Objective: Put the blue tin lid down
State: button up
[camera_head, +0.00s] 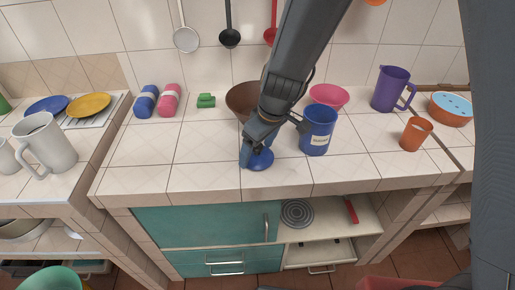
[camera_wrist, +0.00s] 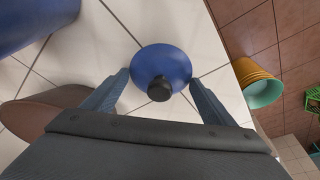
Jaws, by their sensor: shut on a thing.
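The blue tin lid (camera_head: 262,160) is a round blue disc with a black knob, near the front edge of the tiled counter. In the wrist view the lid (camera_wrist: 160,62) lies between the two fingertips of my gripper (camera_wrist: 159,78), one at each side of its rim. My gripper (camera_head: 257,153) is shut on it, pointing down. The lid is at or very close to the counter top; I cannot tell whether it touches. The blue tin (camera_head: 316,134), with a pale label, stands upright to the right of the lid. It also shows in the wrist view (camera_wrist: 32,18).
A brown bowl (camera_head: 238,100) stands behind my gripper, partly hidden. A pink bowl (camera_head: 328,95), a purple jug (camera_head: 388,90) and an orange cup (camera_head: 415,134) stand to the right. A green sponge (camera_head: 206,100) lies behind left. The counter left of the lid is clear.

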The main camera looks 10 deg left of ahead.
aim_at(266, 160)
jog(key=shift+f, duration=0.15)
jog(key=o, duration=1)
jog(key=shift+r, duration=0.3)
jog(key=b+v, duration=0.2)
jog(key=v, duration=0.9)
jog(key=shift+s+r, duration=0.1)
jog(key=shift+r, duration=0.25)
